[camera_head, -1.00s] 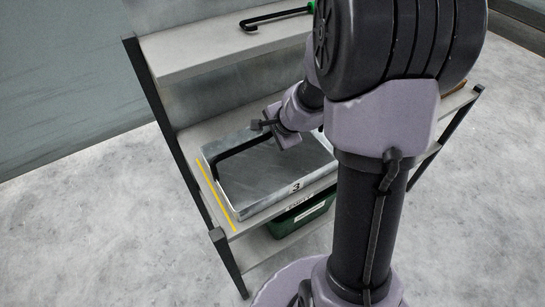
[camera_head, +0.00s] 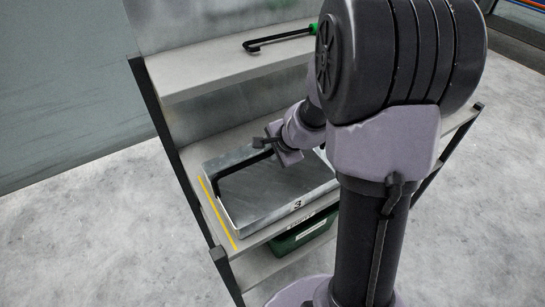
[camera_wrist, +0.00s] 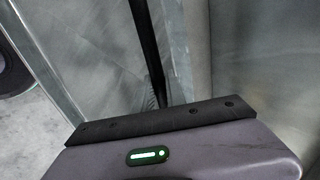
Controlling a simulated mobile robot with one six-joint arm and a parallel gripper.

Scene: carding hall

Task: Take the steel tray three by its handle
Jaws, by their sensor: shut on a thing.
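The steel tray three (camera_head: 265,195) is a grey metal box marked 3. It sits on the middle shelf of a rack in the head view, and part of its metal also shows in the wrist view (camera_wrist: 85,45). Its black bar handle (camera_head: 238,167) runs along the top; in the wrist view the handle (camera_wrist: 148,45) runs down to my jaws. My gripper (camera_head: 270,144) is shut on the handle at its far part. The fingertips are small in the head view, and the wrist view shows only the near jaw edge (camera_wrist: 165,118). My arm hides the tray's right end.
The upper shelf (camera_head: 220,70) overhangs behind, with a black hooked rod (camera_head: 275,39) on it. A yellow line (camera_head: 217,212) marks the middle shelf's left edge. A green bin (camera_head: 303,234) stands below. Black rack posts (camera_head: 170,150) flank the left side. The floor at left is clear.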

